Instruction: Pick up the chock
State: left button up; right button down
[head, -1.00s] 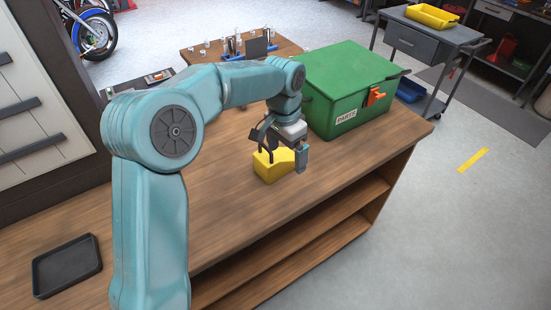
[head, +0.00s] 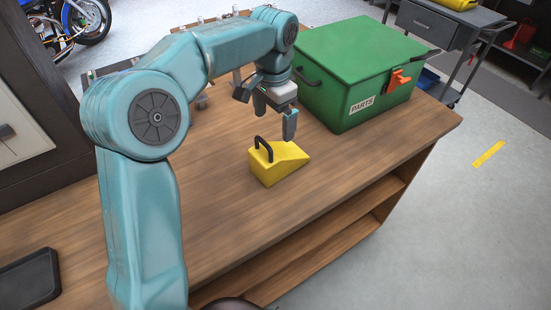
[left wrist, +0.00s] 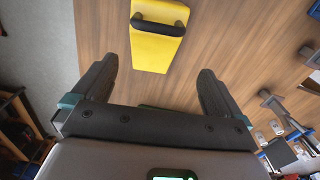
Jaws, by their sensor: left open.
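The yellow wedge-shaped chock (head: 280,164) with a black handle rests on the wooden workbench (head: 215,215). In the left wrist view the chock (left wrist: 155,53) lies beyond the fingertips, near the top, with its handle across it. My left gripper (head: 275,122) hangs above and just behind the chock, apart from it, with its fingers spread and nothing between them. Its two fingers also show in the left wrist view (left wrist: 157,82). My right gripper is not in view.
A green parts box (head: 355,75) with an orange latch stands on the bench just right of my left gripper. A black tray (head: 28,280) lies at the front left. The bench around the chock is otherwise clear.

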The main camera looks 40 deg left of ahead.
aim_at(276, 149)
pick_arm(q)
jog(key=f, duration=0.8)
jog(key=shift+s+d+f, duration=0.2)
jog(key=shift+s+f, duration=0.05)
jog(key=shift+s, duration=0.05)
jog(key=shift+w+d+f, duration=0.15)
jog(key=shift+w+f, duration=0.05)
jog(key=shift+f, duration=0.45)
jog(key=f, duration=0.2)
jog(key=f+p, duration=0.1)
jog(key=shift+s+f, duration=0.3)
jog(key=shift+f, duration=0.05)
jog(key=shift+w+f, duration=0.25)
jog(key=shift+f, duration=0.25)
jog(key=shift+s+d+r, duration=0.1)
jog(key=shift+c, duration=0.7)
jog(key=shift+s, duration=0.1)
jog(key=c, duration=1.1)
